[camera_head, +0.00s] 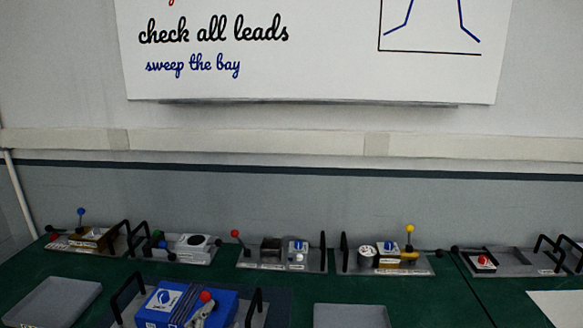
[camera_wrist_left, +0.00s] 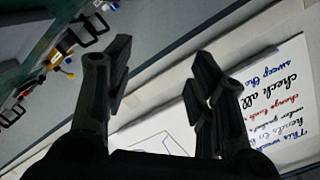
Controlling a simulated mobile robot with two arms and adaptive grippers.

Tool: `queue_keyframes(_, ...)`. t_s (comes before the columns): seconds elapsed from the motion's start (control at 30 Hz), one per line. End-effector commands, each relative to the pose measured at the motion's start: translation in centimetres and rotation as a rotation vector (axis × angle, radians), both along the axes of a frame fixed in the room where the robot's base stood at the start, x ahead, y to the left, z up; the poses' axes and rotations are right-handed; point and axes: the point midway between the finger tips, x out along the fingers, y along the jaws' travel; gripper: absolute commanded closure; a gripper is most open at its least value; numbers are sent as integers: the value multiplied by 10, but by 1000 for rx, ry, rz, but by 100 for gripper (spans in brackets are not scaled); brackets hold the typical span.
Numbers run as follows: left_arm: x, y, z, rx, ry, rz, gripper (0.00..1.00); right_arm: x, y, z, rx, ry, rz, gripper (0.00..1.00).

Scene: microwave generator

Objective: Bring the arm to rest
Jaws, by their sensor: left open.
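My left gripper (camera_wrist_left: 158,90) shows in the left wrist view. Its two dark fingers are wide apart with nothing between them. Behind the fingers are the wall and the whiteboard (camera_wrist_left: 285,110), seen tilted, so the gripper is away from the table. Neither arm shows in the head view. My right gripper is in neither view.
The green table (camera_head: 265,290) carries several modules on grey trays along the back. A blue box with a red knob (camera_head: 165,302) stands at the front. Empty grey trays lie at front left (camera_head: 52,300) and front middle (camera_head: 350,315). The whiteboard (camera_head: 310,75) hangs above.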

Motion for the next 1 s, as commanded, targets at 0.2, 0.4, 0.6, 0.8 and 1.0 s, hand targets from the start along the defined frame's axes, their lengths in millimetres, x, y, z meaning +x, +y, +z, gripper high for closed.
queue_keyframes(0.2, -93, 40, -95, -267, 458, 228, 49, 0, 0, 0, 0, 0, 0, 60)
queue_keyframes(0.4, -184, 49, -145, -412, 790, 371, 49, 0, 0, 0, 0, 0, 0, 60)
queue_keyframes(0.6, -259, 49, -165, -496, 1033, 464, 49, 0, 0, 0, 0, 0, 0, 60)
queue_keyframes(0.8, -280, 47, -201, -515, 1133, 499, 49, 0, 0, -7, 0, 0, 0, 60)
queue_keyframes(1.0, -272, 45, -260, -506, 1152, 502, 49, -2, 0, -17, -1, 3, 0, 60)
